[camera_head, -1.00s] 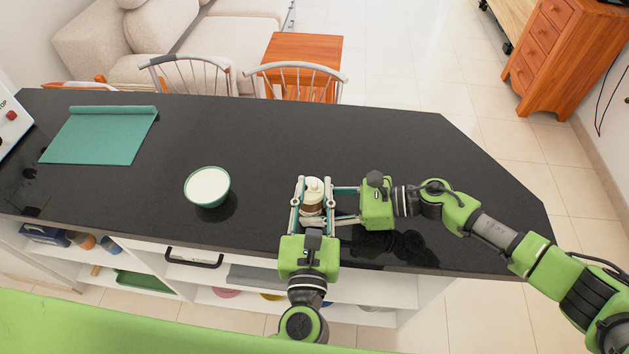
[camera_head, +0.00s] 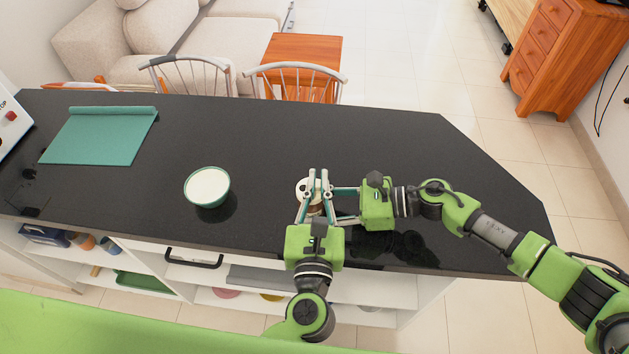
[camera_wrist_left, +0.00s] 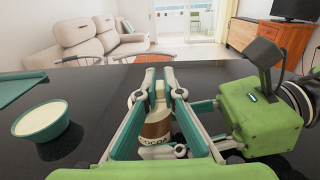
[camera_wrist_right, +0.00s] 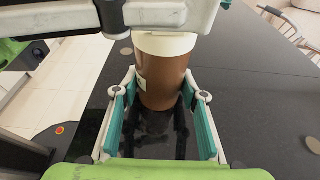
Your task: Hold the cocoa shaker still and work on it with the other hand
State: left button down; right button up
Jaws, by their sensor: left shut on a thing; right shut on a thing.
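The cocoa shaker (camera_head: 302,188) stands upright at the worktop's front part, mostly hidden by both grippers in the head view. In the left wrist view its brown body with a COCOA label (camera_wrist_left: 155,132) and cream top show. The right wrist view shows its brown body and pale upper band (camera_wrist_right: 163,75). My right gripper (camera_head: 318,206) is shut on the body from the right. My left gripper (camera_head: 318,174) comes from the front, above the right fingers, and is shut on the shaker's cream top; the exact contact is hard to see.
A teal-rimmed bowl with white contents (camera_head: 207,186) stands left of the shaker. A green mat (camera_head: 98,138) lies at the far left. The dark worktop (camera_head: 330,130) is clear behind the shaker. Chairs (camera_head: 300,80) stand beyond its back edge.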

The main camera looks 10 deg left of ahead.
pick_arm(q)
jog(key=c, duration=2.1)
grip_release()
jog(key=shift+d, duration=0.15)
jog(key=shift+c, duration=0.2)
jog(key=shift+s+f, duration=0.1)
jog(key=shift+s, duration=0.05)
jog(key=s, duration=1.1)
jog(key=shift+s+d, duration=0.35)
jog(key=shift+s, duration=0.05)
